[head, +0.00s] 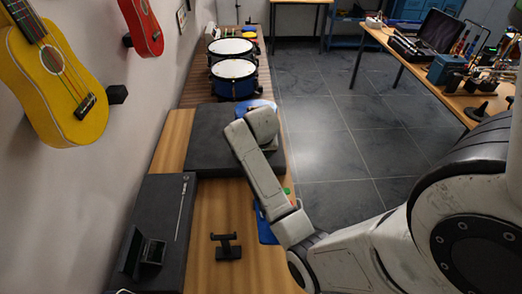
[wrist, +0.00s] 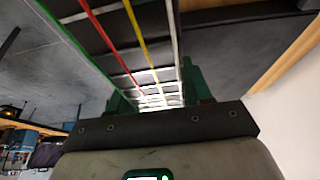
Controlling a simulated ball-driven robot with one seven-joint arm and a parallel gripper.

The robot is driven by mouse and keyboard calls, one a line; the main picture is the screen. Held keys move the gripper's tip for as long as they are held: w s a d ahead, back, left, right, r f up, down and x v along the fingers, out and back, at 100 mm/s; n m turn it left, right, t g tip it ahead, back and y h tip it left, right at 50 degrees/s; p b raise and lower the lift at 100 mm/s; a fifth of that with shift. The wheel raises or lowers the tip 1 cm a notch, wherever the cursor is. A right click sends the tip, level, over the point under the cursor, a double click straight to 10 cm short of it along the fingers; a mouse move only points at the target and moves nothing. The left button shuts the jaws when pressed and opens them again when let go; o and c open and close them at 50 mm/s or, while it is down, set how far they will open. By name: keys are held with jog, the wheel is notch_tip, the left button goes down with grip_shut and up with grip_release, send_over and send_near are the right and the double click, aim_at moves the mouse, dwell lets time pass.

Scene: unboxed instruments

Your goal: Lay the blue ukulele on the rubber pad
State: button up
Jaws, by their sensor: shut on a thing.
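My gripper (wrist: 158,98) is shut on the neck of the blue ukulele (wrist: 122,48), with a green finger on each side. In the wrist view the dark fretboard and its green, red, yellow and white strings run up close to the camera. In the head view my wrist hides the fingers and most of the instrument. A blue patch (head: 263,104) just behind my wrist looks like part of its body. The dark rubber pad (head: 205,142) lies on the wooden bench, left of and partly under my wrist in the picture. I cannot tell whether the ukulele touches it.
Two blue drums (head: 234,78) stand beyond the pad. A dark slab (head: 163,208) and a small black stand (head: 227,247) are nearer. A blue object (head: 265,226) lies partly under my arm. A yellow ukulele (head: 52,80) and a red one (head: 143,25) hang on the left wall.

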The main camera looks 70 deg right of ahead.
jog(key=shift+d+f+b, duration=0.1)
jog(key=shift+f+b, duration=2.65)
jog(key=shift+f, duration=1.3)
jog(key=shift+r+p, duration=0.1)
jog(key=shift+p, duration=0.65)
jog(key=shift+s+a+f, duration=0.1)
jog(key=shift+a+f, duration=0.1)
jog(key=shift+f, duration=0.25)
jog(key=o, duration=1.2)
jog(key=shift+f, duration=0.1)
jog(key=shift+c, duration=0.2)
jog(key=v, duration=1.1)
jog(key=shift+f, duration=0.1)
